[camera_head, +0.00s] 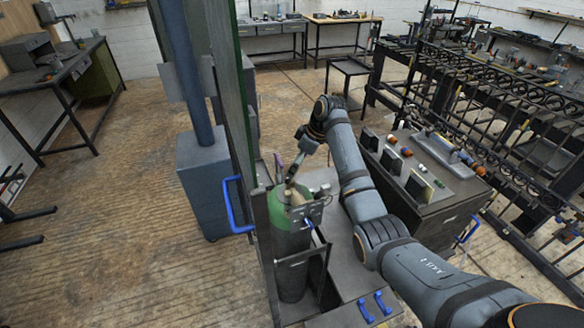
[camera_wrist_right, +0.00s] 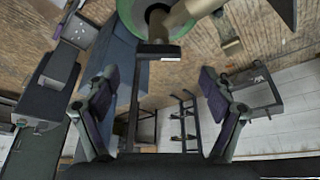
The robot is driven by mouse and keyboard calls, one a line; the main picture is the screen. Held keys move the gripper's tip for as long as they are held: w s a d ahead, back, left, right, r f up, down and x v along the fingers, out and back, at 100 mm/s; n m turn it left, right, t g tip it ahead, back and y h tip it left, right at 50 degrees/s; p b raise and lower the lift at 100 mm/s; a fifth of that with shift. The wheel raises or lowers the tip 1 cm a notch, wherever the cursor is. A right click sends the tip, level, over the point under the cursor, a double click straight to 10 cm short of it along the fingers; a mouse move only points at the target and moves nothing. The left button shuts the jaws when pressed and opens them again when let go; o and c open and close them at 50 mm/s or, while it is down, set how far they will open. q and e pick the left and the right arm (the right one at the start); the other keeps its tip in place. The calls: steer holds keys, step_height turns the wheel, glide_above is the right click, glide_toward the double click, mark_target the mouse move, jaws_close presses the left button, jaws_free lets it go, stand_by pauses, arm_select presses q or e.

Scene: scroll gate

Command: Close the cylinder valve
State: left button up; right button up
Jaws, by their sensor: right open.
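The gas cylinder (camera_head: 287,262) stands upright in a metal cart, with a green shoulder and a dark grey body. Its valve (camera_head: 296,197) is at the top, small and partly hidden by my gripper. In the right wrist view the green shoulder (camera_wrist_right: 128,12) and the tan valve stem (camera_wrist_right: 180,20) show at the top edge. My right gripper (camera_head: 293,170) reaches down over the cylinder top. In the wrist view its two fingers (camera_wrist_right: 159,78) are spread apart with nothing between them; the valve lies beyond the fingertips. I cannot tell whether it touches the valve. My left gripper is not in view.
The cart (camera_head: 345,312) has blue handles on its front. A tall panel and blue-grey post (camera_head: 180,70) stand close left of the cylinder. A dark cabinet (camera_head: 440,205) with tools and a black scroll gate (camera_head: 490,95) are at right. Wooden floor at left is free.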

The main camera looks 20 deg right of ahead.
steer(key=p+x, duration=0.1)
steer(key=x, duration=0.3)
steer(key=shift+w+f, duration=0.2)
steer(key=shift+f, duration=0.2)
steer(key=shift+c, duration=1)
steer(key=c, duration=0.9)
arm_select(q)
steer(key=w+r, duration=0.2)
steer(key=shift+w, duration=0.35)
arm_select(e)
steer(key=shift+c, duration=0.2)
